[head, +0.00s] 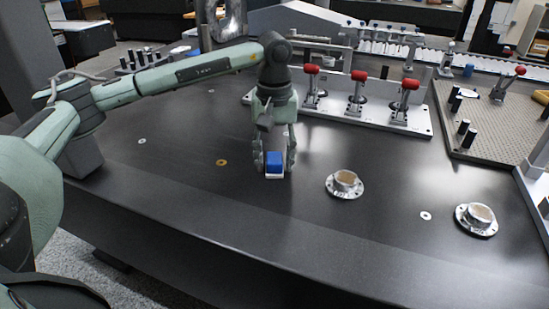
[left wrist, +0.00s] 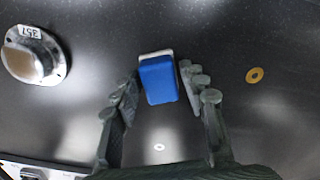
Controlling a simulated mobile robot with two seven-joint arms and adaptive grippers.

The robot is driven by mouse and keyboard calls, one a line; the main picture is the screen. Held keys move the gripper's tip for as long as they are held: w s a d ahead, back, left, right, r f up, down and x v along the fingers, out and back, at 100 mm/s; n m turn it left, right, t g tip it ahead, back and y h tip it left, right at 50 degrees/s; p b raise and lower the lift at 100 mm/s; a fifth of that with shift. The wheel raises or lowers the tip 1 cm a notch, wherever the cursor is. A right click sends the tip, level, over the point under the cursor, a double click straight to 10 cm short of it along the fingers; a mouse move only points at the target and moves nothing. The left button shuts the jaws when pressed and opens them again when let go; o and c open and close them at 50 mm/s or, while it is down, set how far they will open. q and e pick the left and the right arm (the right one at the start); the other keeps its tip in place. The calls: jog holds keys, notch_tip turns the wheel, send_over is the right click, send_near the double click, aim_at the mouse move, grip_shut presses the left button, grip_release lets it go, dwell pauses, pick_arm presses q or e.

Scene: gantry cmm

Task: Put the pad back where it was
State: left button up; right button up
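The pad, which I take to be the small blue block (head: 274,160) with a white base, sits on the dark table in the middle of the head view. In the left wrist view the blue block (left wrist: 158,80) lies between the fingertips, its white edge at the far end. My left gripper (head: 274,165) points down with one finger on each side of the block. Narrow gaps show beside the blue part, so the fingers look open around it; contact near the base is hard to judge. My right gripper is not in view.
A round metal flanged part (head: 345,184) stands right of the block, another (head: 477,219) farther right. A brass-coloured ring (head: 222,162) lies flat to the left. Behind is a metal fixture (head: 380,118) with red-knobbed clamps. The table front is clear.

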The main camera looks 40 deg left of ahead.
aim_at(274, 157)
pick_arm(q)
jog(key=shift+o, duration=0.7)
jog(key=shift+r, duration=0.15)
notch_tip(274, 157, up, 12)
dwell(1.5)
